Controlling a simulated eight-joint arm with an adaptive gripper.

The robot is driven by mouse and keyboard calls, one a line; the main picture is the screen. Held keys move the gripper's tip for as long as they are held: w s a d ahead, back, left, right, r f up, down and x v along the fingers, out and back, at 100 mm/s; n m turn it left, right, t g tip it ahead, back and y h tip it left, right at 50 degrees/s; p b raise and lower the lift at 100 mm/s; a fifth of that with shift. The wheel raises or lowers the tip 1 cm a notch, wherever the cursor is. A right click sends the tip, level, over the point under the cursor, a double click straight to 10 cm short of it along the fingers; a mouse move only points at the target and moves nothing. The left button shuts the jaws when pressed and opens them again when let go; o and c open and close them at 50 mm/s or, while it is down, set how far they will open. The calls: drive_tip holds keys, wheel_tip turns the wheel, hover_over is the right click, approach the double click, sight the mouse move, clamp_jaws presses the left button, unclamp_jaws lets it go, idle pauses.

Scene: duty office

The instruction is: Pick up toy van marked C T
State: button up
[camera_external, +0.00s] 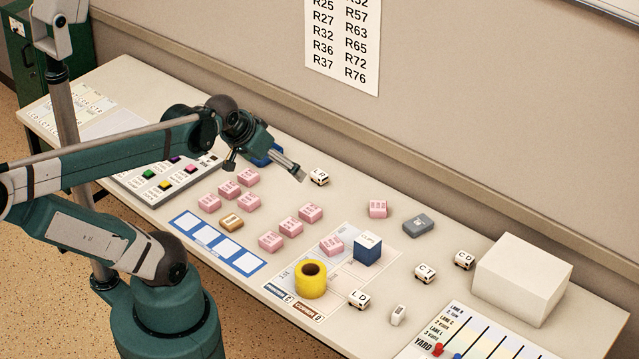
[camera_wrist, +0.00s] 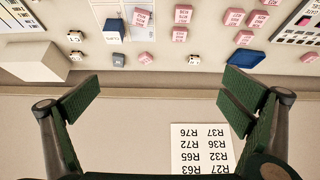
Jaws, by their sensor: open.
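The toy van marked C T (camera_external: 425,273) is small and white with dark wheels, on the right part of the table, left of the van marked C D (camera_external: 464,260). In the wrist view the C T van (camera_wrist: 75,36) appears at upper left, with the C D van (camera_wrist: 76,56) just below it. My gripper (camera_external: 297,173) is above the table's back middle, far left of the C T van. Its two fingers are wide apart and empty in the wrist view (camera_wrist: 170,92).
A large white box (camera_external: 520,278) stands right of the vans. A grey block (camera_external: 418,224), blue-and-white cube (camera_external: 367,249), yellow roll (camera_external: 311,279), L D van (camera_external: 359,299) and small white piece (camera_external: 398,314) lie nearby. Another van (camera_external: 319,177) is near my gripper. The wall borders the back.

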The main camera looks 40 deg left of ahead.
idle(0.4)
drive_tip(key=c, duration=2)
drive_tip(key=shift+o, duration=0.2)
drive_tip(key=w+d+f+m+g+h+b, duration=0.1)
drive_tip(key=w+d+f+m+g, duration=0.15)
drive_tip(key=w+d+m, duration=0.35)
drive_tip(key=w+d+f+m+g+h+b, duration=0.1)
drive_tip(key=w+d+f+m+h, duration=0.2)
drive_tip(key=w+d, duration=0.55)
drive_tip(key=w+d+f+m+g, duration=0.2)
drive_tip(key=w+d+f+m, duration=0.2)
drive_tip(key=d+f, duration=0.4)
drive_tip(key=w+d+f+m+g, duration=0.2)
drive_tip(key=w+d+f+m, duration=0.2)
drive_tip(key=d+f, duration=0.5)
wheel_tip(320, 180, down, 2)
drive_tip(key=shift+f+m+b, duration=0.15)
drive_tip(key=shift+m+b, duration=0.25)
drive_tip(key=shift+m, duration=0.7)
drive_tip(key=shift+f, duration=0.1)
